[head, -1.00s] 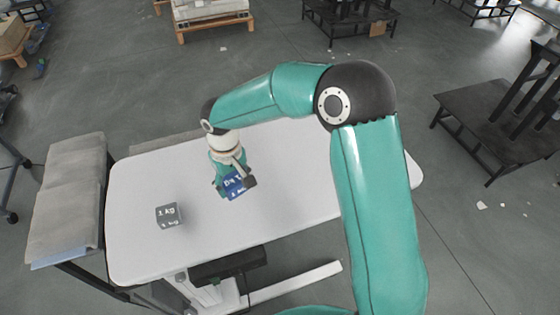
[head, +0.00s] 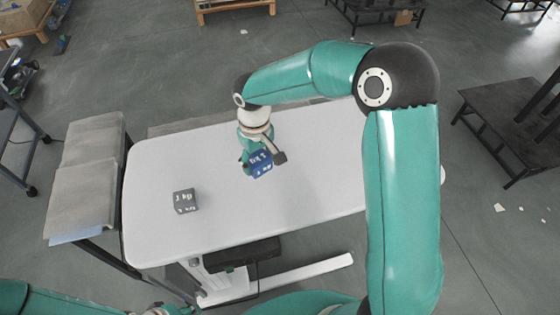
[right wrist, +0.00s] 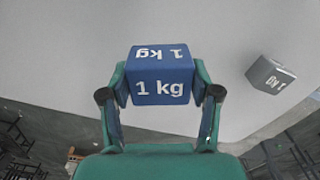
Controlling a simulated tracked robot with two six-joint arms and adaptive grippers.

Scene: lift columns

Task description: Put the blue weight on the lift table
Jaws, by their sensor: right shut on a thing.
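The blue weight (head: 262,164), a cube marked 1 kg, is held in my right gripper (head: 263,157) over the white top of the lift table (head: 310,190). In the right wrist view the blue weight (right wrist: 162,78) sits between the two fingers of the right gripper (right wrist: 160,88), which is shut on its sides. Whether its underside touches the tabletop cannot be told. A grey 1 kg weight (head: 185,200) stands on the tabletop to the left; it also shows in the right wrist view (right wrist: 270,76). Part of my left arm shows at the bottom left, its jaws out of sight.
A grey padded bench (head: 85,175) stands close to the table's left end. A dark stepped platform (head: 515,125) is to the right, and a wooden pallet (head: 235,8) is at the back. The tabletop around the two weights is clear.

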